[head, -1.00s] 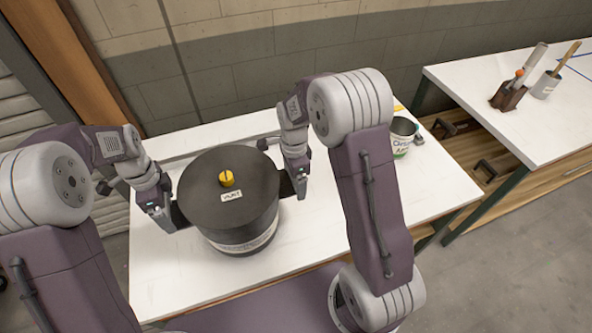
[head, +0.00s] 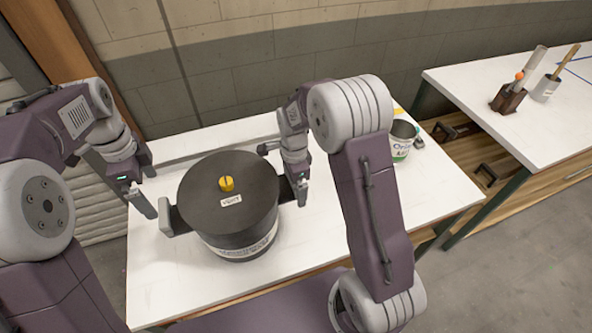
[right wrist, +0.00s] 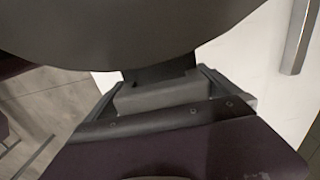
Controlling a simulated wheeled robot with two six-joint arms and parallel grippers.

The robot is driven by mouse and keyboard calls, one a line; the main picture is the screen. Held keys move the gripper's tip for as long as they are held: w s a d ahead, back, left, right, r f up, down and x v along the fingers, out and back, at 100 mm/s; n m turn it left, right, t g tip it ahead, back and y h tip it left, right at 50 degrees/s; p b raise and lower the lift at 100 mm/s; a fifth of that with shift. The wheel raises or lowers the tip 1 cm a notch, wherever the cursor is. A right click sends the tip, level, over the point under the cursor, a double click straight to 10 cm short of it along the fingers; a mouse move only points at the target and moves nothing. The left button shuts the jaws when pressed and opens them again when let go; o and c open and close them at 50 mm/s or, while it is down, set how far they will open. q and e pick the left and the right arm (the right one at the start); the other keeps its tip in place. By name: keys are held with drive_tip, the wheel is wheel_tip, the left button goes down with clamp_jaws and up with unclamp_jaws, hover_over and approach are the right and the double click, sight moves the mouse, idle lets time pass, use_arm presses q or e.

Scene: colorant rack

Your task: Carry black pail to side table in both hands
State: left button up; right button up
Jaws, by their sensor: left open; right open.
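The black pail (head: 228,191) stands upright on a white table (head: 163,275), with a yellow knob and a small label on its lid. A side handle (head: 171,219) sticks out at its left. My left gripper (head: 147,193) is open and empty, up and left of that handle, apart from it. My right gripper (head: 299,187) is open at the pail's right side, with its fingers around the right handle. In the right wrist view the dark handle (right wrist: 160,72) runs from the pail's body (right wrist: 120,35) down between the fingers of my right gripper (right wrist: 175,90).
A labelled can (head: 402,141) stands at the white table's right end, partly behind my right arm. A second white-topped bench (head: 480,85) stands to the right, with a tool block (head: 508,99) and a cup with a brush (head: 545,88). A wall is behind.

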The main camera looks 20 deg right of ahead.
wheel_tip(320, 180, up, 12)
use_arm(q)
drive_tip(key=shift+r, duration=0.3)
idle(0.6)
